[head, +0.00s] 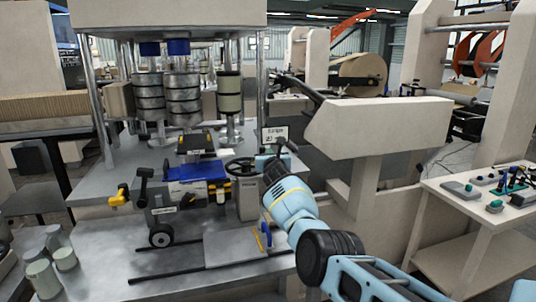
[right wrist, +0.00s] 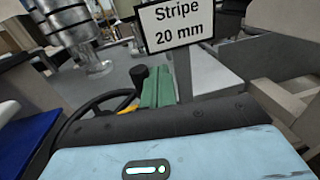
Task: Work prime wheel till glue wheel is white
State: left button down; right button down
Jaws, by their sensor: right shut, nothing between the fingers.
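A black handwheel (head: 241,167), which I take to be the prime wheel, stands on a pale housing right of the blue tray. It also shows in the right wrist view (right wrist: 72,128), with a dark knob (right wrist: 139,72) on its rim. My right gripper (head: 272,160) is shut and empty, close to the wheel's right side. Its green fingers show in the right wrist view (right wrist: 157,88), close to the knob; contact is unclear. A small dark-rimmed wheel with a grey hub (head: 161,236) is low at the front, possibly the glue wheel; no white shows on its rim. My left gripper is out of view.
A sign reading "Stripe 20 mm" (right wrist: 177,24) stands just beyond the right gripper. A blue tray (head: 190,173) and a yellow-handled part (head: 119,195) lie to the left. Grey canisters (head: 42,276) stand at the lower left. A control table (head: 470,210) stands at the right.

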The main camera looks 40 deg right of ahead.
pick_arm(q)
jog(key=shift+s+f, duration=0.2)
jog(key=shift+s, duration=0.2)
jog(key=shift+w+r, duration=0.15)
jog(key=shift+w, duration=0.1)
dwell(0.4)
